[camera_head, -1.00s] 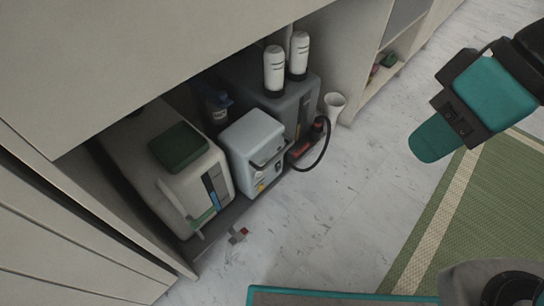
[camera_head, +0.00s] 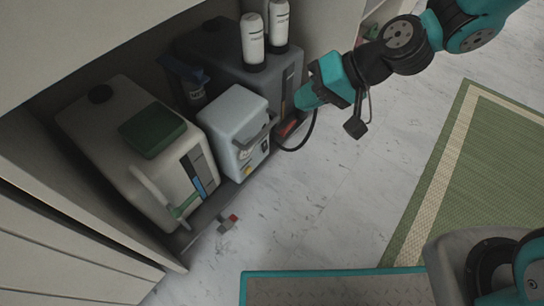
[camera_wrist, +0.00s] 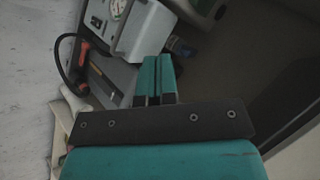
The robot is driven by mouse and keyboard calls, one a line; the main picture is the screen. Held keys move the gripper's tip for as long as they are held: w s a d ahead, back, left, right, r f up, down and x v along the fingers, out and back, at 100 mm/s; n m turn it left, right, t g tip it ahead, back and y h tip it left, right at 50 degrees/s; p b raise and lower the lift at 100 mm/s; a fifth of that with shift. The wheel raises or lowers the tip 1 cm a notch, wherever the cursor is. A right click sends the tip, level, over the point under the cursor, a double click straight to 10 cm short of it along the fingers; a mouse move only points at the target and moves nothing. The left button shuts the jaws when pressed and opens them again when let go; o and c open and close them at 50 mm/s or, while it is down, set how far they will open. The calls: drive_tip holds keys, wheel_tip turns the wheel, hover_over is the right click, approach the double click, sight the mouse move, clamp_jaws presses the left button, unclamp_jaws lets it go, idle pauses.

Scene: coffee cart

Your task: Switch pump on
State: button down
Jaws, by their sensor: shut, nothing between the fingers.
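A pale grey-blue box (camera_head: 232,132) and a larger dark grey unit (camera_head: 215,48) stand side by side on a low shelf; which is the pump is not clear. In the wrist view, the pale box (camera_wrist: 150,32) has a round gauge (camera_wrist: 117,8) on its face. A red and black part (camera_head: 287,128) with a black hose (camera_head: 312,130) is low at the dark unit's front. My gripper (camera_head: 304,100) is shut and empty, in front of the dark unit's right side. Its fingers also show in the wrist view (camera_wrist: 157,60). I see no clear switch.
A white canister (camera_head: 115,135) with a dark green block (camera_head: 153,130) on top stands left of the pale box. Two white bottles (camera_head: 253,40) stand on the dark unit. The cabinet overhangs the shelf. The floor (camera_head: 320,200) in front is mostly clear, with a green mat (camera_head: 480,180) at right.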

drive_tip(key=w+d+f+m+t+b, duration=0.1)
drive_tip(key=f+m, duration=0.4)
drive_tip(key=f, duration=0.9)
drive_tip(key=w+d+f+m+t+b, duration=0.2)
drive_tip(key=w+f+m+t+b, duration=0.2)
drive_tip(key=f, duration=1)
drive_tip(key=shift+d+f+m, duration=0.15)
drive_tip(key=shift+f+m, duration=0.2)
drive_tip(key=shift+m, duration=0.05)
drive_tip(key=b, duration=0.8)
approach(266, 150)
drive_tip(key=x, duration=0.7)
drive_tip(key=shift+s+f, duration=0.1)
